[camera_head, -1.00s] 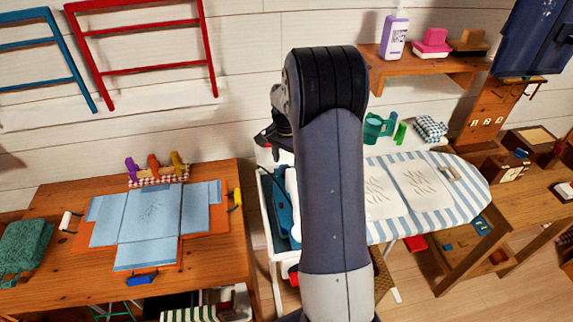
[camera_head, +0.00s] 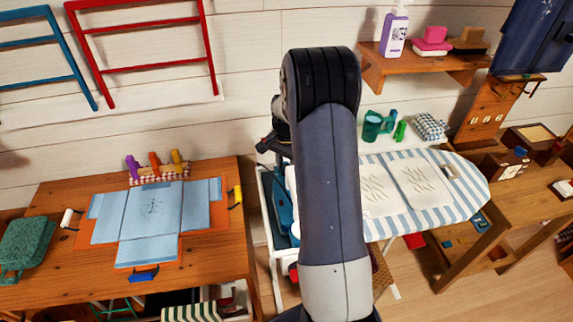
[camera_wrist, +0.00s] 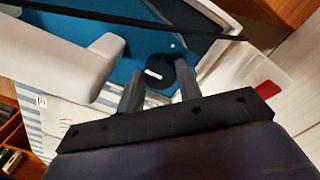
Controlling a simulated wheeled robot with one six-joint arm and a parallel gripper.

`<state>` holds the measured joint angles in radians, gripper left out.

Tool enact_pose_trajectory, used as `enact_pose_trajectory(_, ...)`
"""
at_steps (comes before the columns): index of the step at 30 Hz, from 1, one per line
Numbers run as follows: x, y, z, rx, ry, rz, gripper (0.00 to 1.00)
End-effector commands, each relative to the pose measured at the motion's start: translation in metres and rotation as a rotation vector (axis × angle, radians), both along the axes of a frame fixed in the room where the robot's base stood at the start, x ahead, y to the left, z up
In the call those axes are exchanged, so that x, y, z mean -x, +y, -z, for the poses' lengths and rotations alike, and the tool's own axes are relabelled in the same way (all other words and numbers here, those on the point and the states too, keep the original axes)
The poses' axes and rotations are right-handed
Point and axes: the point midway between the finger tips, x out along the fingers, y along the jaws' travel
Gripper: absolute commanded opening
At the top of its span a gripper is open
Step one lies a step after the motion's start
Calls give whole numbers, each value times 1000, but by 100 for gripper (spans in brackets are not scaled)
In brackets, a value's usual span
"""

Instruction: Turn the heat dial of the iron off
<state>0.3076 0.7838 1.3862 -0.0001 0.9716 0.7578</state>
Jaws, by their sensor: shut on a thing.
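The iron (camera_head: 285,208) is blue and stands at the left end of the ironing board, mostly hidden behind my arm in the head view. In the wrist view the blue iron body (camera_wrist: 128,52) fills the upper middle, with a thick white part, likely its handle (camera_wrist: 62,62), at the left. The heat dial (camera_wrist: 158,73) is dark and round with a short white mark. My gripper (camera_wrist: 159,82) has one finger on each side of the dial and is shut on it. The exact finger contact is hard to see.
A wooden table (camera_head: 60,195) with blue cloth pieces stands left. A wall shelf (camera_head: 415,65) holds a bottle. In the wrist view a dark cord-like strip (camera_wrist: 140,22) crosses above the dial.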

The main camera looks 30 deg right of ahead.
Motion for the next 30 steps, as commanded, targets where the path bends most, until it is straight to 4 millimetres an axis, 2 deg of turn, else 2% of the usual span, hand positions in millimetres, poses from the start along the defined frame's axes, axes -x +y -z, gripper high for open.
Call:
enact_pose_trajectory(4,0,0,0,0,0,0,11)
enact_pose_trajectory(14,0,0,0,0,0,-50,11)
enact_pose_trajectory(20,0,0,1,0,-1,-168,11)
enact_pose_trajectory(30,0,0,1,0,0,-479,11)
